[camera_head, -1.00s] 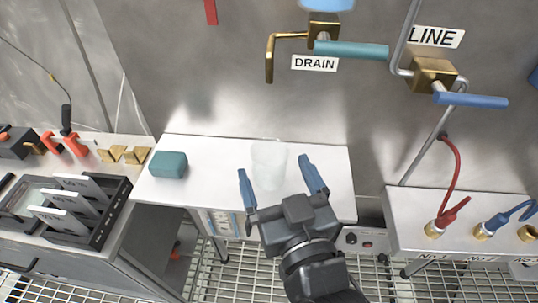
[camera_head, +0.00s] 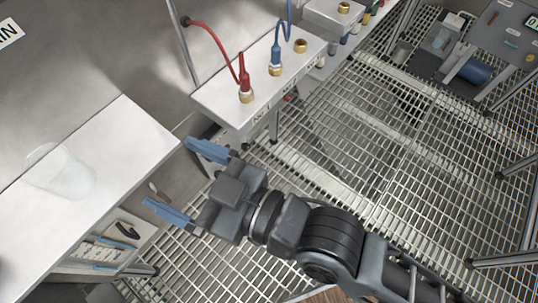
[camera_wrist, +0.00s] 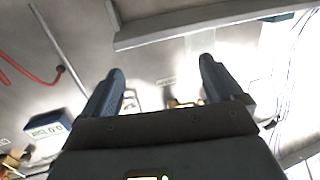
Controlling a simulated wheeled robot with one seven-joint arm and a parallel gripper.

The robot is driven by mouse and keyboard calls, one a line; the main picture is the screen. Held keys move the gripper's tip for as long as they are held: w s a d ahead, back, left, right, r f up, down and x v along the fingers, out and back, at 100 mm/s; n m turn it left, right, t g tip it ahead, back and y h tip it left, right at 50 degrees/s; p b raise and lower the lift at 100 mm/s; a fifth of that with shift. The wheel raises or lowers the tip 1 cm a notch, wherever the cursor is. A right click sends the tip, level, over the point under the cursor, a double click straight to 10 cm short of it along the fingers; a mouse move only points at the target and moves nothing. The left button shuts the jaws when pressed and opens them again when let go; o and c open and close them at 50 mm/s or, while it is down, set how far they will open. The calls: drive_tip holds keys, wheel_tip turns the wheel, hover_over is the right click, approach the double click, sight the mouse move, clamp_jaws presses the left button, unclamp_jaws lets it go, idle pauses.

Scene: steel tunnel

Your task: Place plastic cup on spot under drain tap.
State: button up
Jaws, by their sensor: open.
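The translucent plastic cup (camera_head: 62,175) stands on the white tabletop (camera_head: 110,130) at the left of the head view. My gripper (camera_head: 172,177) is open and empty, to the right of the cup and apart from it, by the table's right edge. Its two blue fingers also show spread in the wrist view (camera_wrist: 162,68), with no cup between them. The drain tap is outside the head view; only the end of its sign (camera_head: 8,32) shows. A brass part (camera_wrist: 183,103) shows between the fingers in the wrist view; I cannot tell which fitting it is.
A raised white bench (camera_head: 225,95) with a red hose (camera_head: 215,45) and a blue hose (camera_head: 277,48) stands beyond my gripper. Grated floor (camera_head: 390,150) is open to the right, with a grey machine (camera_head: 475,70) at the far right.

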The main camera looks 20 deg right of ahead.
drive_tip(key=s+d+f+m+t+h, duration=0.15)
drive_tip(key=s+d+m+h, duration=0.35)
drive_tip(key=d, duration=0.6)
drive_tip(key=s+d+f+m+t+h, duration=0.1)
drive_tip(key=s+d+f+h, duration=0.25)
drive_tip(key=s+d, duration=0.65)
drive_tip(key=s+d+r+m+h, duration=0.3)
drive_tip(key=s+d+h, duration=0.1)
drive_tip(key=s+d, duration=0.1)
drive_tip(key=shift+v, duration=0.8)
drive_tip(key=shift+c, duration=0.4)
